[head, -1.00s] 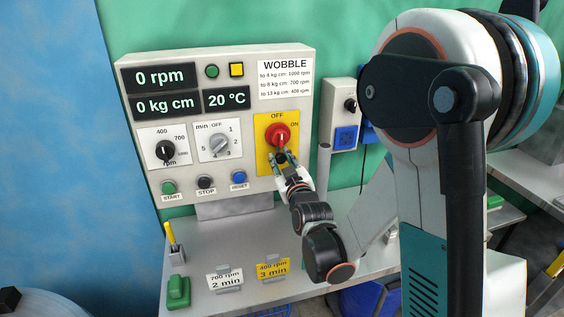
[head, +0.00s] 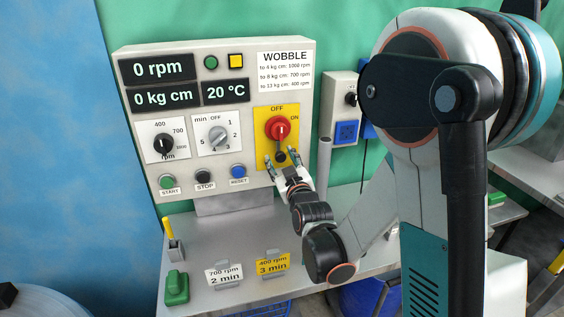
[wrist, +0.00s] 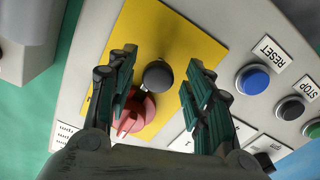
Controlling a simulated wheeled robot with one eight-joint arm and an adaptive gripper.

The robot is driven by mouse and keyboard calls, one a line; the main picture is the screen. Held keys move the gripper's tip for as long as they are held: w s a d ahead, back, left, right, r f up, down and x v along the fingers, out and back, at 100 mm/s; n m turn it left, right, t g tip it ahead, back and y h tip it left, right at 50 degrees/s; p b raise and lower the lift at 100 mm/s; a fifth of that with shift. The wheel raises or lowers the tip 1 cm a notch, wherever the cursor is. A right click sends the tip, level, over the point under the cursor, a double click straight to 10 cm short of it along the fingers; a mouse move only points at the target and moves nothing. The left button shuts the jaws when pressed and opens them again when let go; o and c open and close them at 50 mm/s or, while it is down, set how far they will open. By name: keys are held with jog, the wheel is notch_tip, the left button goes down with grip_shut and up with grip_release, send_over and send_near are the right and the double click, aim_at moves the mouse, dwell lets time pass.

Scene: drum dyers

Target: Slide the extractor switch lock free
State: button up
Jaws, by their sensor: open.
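The red extractor switch (head: 278,127) sits on a yellow plate (head: 262,117) marked OFF and ON, at the right of the control panel. Its dark round lock knob (head: 281,158) sits below the red switch, with a dark strip between them. In the wrist view the lock knob (wrist: 158,75) shows between my fingers, and the red switch (wrist: 128,117) is partly hidden behind my gripper. My gripper (head: 282,161) is open, one finger on each side of the lock knob. In the wrist view gaps show between the knob and both fingers (wrist: 160,72).
START (head: 166,181), STOP (head: 204,175) and RESET (head: 238,171) buttons lie left of the yellow plate. A grey post (head: 324,160) and a blue socket (head: 346,132) stand to the right. Cards (head: 272,263) and a green object (head: 176,288) are on the shelf.

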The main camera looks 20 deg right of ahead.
jog(key=s, duration=0.7)
jog(key=shift+s, duration=0.25)
jog(key=s+m+g, duration=0.3)
jog(key=s+g, duration=0.8)
jog(key=s, duration=1.5)
jog(key=shift+f+m, duration=0.15)
jog(key=shift+m, duration=0.15)
dwell(1.2)
